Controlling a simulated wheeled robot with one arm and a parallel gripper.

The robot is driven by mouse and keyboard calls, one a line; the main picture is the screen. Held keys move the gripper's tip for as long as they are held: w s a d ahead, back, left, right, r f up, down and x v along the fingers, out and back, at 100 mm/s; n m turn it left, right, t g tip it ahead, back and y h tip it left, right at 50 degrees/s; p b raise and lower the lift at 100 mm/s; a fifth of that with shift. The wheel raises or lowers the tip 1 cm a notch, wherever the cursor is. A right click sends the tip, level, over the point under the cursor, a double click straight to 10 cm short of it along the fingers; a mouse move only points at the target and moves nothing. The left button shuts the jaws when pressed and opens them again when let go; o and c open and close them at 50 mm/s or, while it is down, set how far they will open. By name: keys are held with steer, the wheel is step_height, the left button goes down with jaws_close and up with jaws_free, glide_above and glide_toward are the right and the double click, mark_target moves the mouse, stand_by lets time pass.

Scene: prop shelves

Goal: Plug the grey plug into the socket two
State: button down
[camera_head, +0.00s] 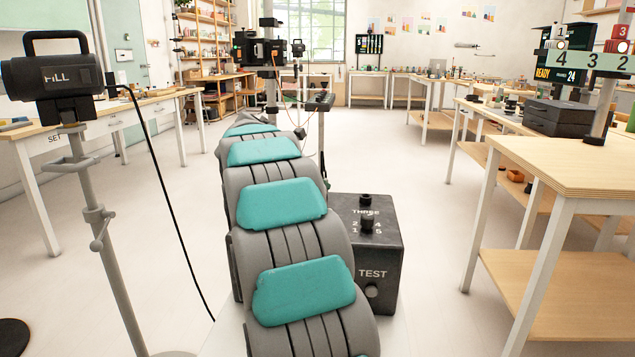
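I cannot make out a grey plug in the head view. I cannot make out a socket marked two either. A black box (388,262) marked TEST and THREE stands on the floor right of centre, with black knobs and small numbers on top. An orange cable (285,98) hangs at the equipment stand in the back. I cannot pick out my gripper in this view.
Grey ribbed segments with teal pads (280,203) run up the centre; I cannot tell whether they are mine. A device marked FILL (58,78) stands on a pole at left. A wooden-topped table (570,165) is at right, near number signs (592,62). Pale floor (430,215) lies clear right of centre.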

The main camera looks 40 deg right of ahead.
steer(key=shift+f, duration=0.2)
steer(key=shift+c, duration=2.3)
jaws_free()
steer(key=shift+r, duration=0.1)
steer(key=w+v, duration=0.1)
steer(key=v, duration=0.6)
steer(key=shift+s+a, duration=0.3)
steer(key=shift+s, duration=0.25)
steer(key=shift+r, duration=0.1)
